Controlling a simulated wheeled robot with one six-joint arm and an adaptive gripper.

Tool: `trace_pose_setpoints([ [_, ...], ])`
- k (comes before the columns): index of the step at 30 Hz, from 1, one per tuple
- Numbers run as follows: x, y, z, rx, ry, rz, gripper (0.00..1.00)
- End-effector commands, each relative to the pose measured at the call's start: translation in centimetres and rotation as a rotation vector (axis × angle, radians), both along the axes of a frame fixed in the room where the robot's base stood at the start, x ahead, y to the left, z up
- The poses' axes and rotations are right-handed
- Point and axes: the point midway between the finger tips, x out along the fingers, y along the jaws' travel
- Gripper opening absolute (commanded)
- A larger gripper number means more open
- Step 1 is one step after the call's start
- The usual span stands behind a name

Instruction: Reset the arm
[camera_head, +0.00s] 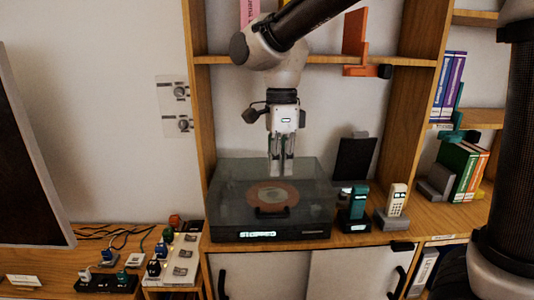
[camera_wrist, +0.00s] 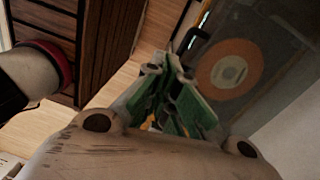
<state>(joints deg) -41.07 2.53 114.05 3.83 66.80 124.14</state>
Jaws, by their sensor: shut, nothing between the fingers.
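My gripper (camera_head: 281,172) hangs straight down in the head view, its fingers close together and empty. It is in front of the shelf unit, over the turntable (camera_head: 225,225) with its smoky clear cover and orange-centred record. I cannot tell how far the fingertips are from the cover. In the wrist view my gripper (camera_wrist: 172,65) shows green finger pads meeting near the middle. The turntable's orange label (camera_wrist: 247,48) lies to the right of the fingers there.
A dark cordless phone (camera_head: 355,208) and a pale handset (camera_head: 396,200) stand right of the turntable. A power strip (camera_head: 105,283) with plugs and cables lies at lower left. Books (camera_head: 457,165) fill the right shelves. An orange bookend (camera_head: 356,40) is on the upper shelf.

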Motion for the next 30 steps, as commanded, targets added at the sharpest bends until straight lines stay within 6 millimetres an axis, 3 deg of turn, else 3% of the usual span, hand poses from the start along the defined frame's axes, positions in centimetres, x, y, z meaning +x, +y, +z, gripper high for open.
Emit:
trace_pose_setpoints([
  [5, -0.2, -0.4, -1.0, 0.034, -0.008, 0.471, 0.0],
  [10, -1.8, -3.6, -1.7, 0.072, -0.034, 1.038, 0.0],
  [14, -3.2, -9.1, -1.1, 0.081, -0.099, 1.405, 0.0],
  [18, -6.2, -17.0, -0.2, 0.021, -0.205, 1.704, 0.0],
  [21, -8.9, -21.9, 0.1, -0.057, -0.265, 1.746, 0.0],
  [24, -11.4, -25.3, 0.5, -0.124, -0.316, 1.643, 0.0],
  [30, -13.5, -28.5, 2.1, -0.218, -0.382, 1.488, 0.0],
])
